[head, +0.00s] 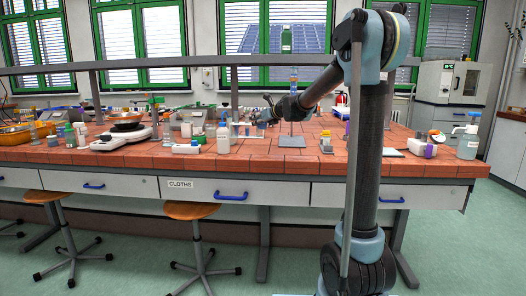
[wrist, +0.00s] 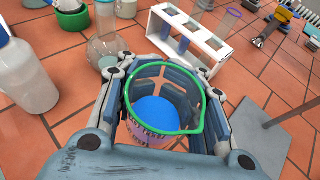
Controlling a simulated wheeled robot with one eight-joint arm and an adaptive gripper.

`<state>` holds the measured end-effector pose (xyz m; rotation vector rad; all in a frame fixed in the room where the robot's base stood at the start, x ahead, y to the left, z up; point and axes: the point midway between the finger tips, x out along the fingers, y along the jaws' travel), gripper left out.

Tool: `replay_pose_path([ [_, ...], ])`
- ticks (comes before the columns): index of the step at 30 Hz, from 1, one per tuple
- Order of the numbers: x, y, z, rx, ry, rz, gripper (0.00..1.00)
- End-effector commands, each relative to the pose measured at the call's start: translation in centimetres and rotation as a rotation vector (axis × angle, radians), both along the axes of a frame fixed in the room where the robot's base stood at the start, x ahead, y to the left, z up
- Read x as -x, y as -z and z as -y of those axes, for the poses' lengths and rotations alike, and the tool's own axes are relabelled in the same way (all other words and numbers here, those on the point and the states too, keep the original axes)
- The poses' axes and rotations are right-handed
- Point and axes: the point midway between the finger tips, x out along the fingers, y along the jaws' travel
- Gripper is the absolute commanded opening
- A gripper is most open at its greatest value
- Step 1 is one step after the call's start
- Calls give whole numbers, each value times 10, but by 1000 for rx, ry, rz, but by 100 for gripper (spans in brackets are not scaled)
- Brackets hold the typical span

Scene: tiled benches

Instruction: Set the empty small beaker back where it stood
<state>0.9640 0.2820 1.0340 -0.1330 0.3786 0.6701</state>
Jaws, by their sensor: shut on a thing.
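My gripper (wrist: 168,80) is shut around a small beaker (wrist: 197,121) with a green rim and spout, seen from above in the wrist view. Blue shows inside it, over its bottom, and pinkish markings show on its lower wall. The gripper fingers hide much of its outside. I cannot tell whether its base touches the bench. In the head view my gripper (head: 262,121) is low over the tiled bench, left of a stand with a grey plate; the beaker is too small to make out there.
A white rack (wrist: 187,37) with tubes stands beyond the beaker. A clear round vessel (wrist: 104,50) and a white bottle (wrist: 22,75) stand to the left. A grey stand plate (wrist: 262,135) with an upright rod is close on the right. Bare tiles (wrist: 50,150) show at lower left.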

Motion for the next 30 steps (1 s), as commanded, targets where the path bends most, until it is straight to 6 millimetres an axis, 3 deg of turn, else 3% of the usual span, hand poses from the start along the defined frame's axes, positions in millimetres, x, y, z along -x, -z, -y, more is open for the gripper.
replay_pose_path([
  [8, 0, 3, 1, 0, 1, 0, 0],
  [18, 0, 51, 1, 0, 1, 0, 0],
  [25, -1, 65, 0, 0, 0, 0, 0],
  [30, 0, 85, 0, 0, 0, 0, 0],
])
